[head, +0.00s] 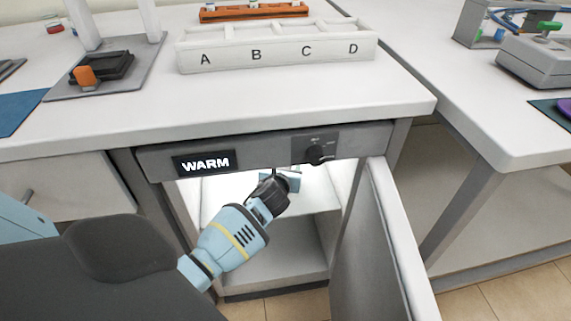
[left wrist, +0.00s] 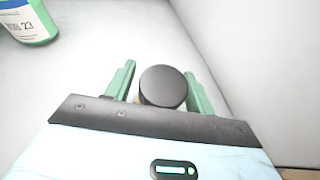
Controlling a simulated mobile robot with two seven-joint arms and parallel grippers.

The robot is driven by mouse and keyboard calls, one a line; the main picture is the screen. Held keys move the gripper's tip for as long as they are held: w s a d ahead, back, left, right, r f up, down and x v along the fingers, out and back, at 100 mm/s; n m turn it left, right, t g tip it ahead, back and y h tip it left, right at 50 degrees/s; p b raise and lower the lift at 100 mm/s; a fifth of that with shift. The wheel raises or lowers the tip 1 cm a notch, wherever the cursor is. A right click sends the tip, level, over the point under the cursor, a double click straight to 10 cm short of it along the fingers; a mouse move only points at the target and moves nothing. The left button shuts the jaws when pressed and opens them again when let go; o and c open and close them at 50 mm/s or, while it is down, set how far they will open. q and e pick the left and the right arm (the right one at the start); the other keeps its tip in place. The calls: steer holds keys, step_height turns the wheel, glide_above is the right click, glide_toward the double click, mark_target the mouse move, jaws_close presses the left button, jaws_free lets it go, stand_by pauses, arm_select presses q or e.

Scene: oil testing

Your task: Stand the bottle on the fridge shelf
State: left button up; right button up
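The fridge (head: 265,150) is built in under the bench, with its door (head: 395,235) swung open to the right. My left gripper (head: 282,182) reaches into its lit upper space, above the pale shelf (head: 318,201). In the left wrist view, a bottle with a round black cap (left wrist: 163,87) is between the two green fingers of my left gripper (left wrist: 160,80). The cap hides most of the bottle; I cannot tell whether the fingers press on it or whether its base touches the shelf. My right gripper is not in view.
Another bottle with a green-edged label (left wrist: 33,22) stands on the pale surface at upper left in the wrist view. A wall is close at right. Above the fridge are the bench top and a white rack (head: 280,52) lettered A to D. The display reads WARM (head: 205,163).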

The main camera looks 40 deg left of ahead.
arm_select(q)
steer(key=shift+r, duration=0.15)
steer(key=shift+s+d+r, duration=0.1)
steer(key=shift+s+r, duration=0.05)
steer(key=shift+s, duration=0.1)
steer(key=p+v, duration=0.4)
steer(key=v, duration=0.7)
steer(key=shift+s+d, duration=0.15)
steer(key=shift+s, duration=0.05)
